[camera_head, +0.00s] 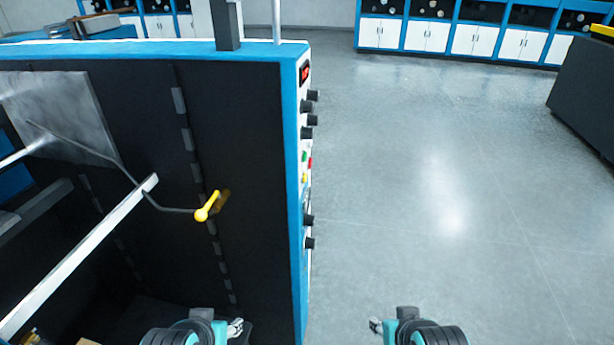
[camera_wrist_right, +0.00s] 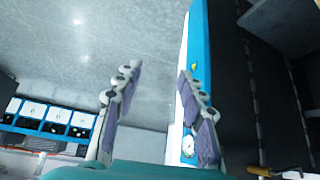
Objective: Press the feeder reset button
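The control panel (camera_head: 304,130) is on the narrow end face of a blue-framed machine and shows nearly edge-on in the head view. It carries black knobs (camera_head: 308,120), a green button (camera_head: 305,156), a red button (camera_head: 310,163) and a yellow button (camera_head: 306,178). I cannot read which is the feeder reset button. My right gripper (camera_head: 376,325) is low, right of the panel and apart from it. In the right wrist view its purple-padded fingers (camera_wrist_right: 160,72) are spread and empty, with the blue-edged machine behind. My left gripper (camera_head: 238,328) is low before the machine's dark side; its opening is unclear.
A yellow-ended crank handle (camera_head: 203,213) and a pale bar (camera_head: 85,255) stick out at the machine's left. The grey floor (camera_head: 430,190) right of the panel is clear. A dark cabinet (camera_head: 585,95) stands far right, and blue-white cabinets (camera_head: 475,40) line the back.

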